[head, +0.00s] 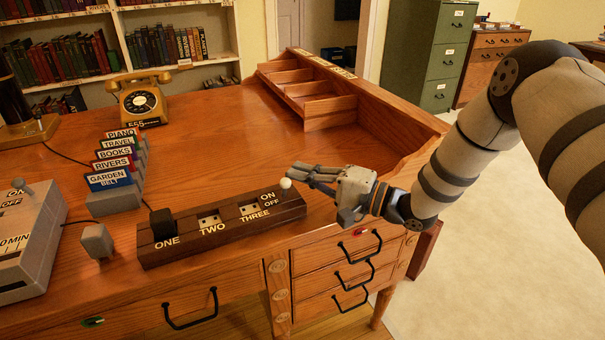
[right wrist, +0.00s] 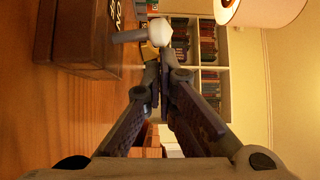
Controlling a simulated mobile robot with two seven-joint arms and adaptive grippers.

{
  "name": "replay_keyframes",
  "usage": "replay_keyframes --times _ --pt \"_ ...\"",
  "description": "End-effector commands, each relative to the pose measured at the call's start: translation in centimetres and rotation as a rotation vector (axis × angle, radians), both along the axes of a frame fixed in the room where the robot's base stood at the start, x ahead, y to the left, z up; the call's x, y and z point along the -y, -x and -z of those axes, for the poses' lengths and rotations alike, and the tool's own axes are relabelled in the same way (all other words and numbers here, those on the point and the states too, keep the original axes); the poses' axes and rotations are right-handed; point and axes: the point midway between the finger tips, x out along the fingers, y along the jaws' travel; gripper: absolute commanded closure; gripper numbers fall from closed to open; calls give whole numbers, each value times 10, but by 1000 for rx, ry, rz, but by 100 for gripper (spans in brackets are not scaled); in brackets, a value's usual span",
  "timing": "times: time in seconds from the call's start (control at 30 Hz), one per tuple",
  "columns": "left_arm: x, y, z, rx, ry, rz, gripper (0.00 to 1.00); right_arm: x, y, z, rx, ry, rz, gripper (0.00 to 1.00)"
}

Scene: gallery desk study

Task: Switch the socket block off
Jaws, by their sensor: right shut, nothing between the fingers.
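The dark wooden socket block (head: 222,232) lies along the desk's front edge, with outlets marked ONE, TWO and THREE. A black plug (head: 162,224) sits in ONE; TWO and THREE are empty. A white-knobbed switch lever (head: 286,184) stands at the right end beside ON and OFF, its knob nearer ON. In the right wrist view the white knob (right wrist: 158,33) shows just beyond my fingertips. My right gripper (head: 296,176) is shut and empty, its tips close to the knob; I cannot tell whether they touch. My left gripper is out of view.
A grey box (head: 28,240) with ON, OFF and minute marks stands at the left, near a small grey block (head: 97,241). Labelled file cards (head: 112,180) and a yellow telephone (head: 140,102) stand behind. The desk's middle is clear.

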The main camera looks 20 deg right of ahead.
Motion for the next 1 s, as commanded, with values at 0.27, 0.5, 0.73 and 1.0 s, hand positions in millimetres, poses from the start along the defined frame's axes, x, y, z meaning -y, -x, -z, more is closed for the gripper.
replay_keyframes --times 0.27,0.5,0.73,1.0 --pt "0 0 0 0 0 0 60 3 3 0 0 0 1 100" --pt "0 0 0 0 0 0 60 35 38 1 -1 -2 5 100" --pt "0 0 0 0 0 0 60 66 75 2 1 -1 3 100" --pt "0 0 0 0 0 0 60 79 91 3 1 1 0 100"
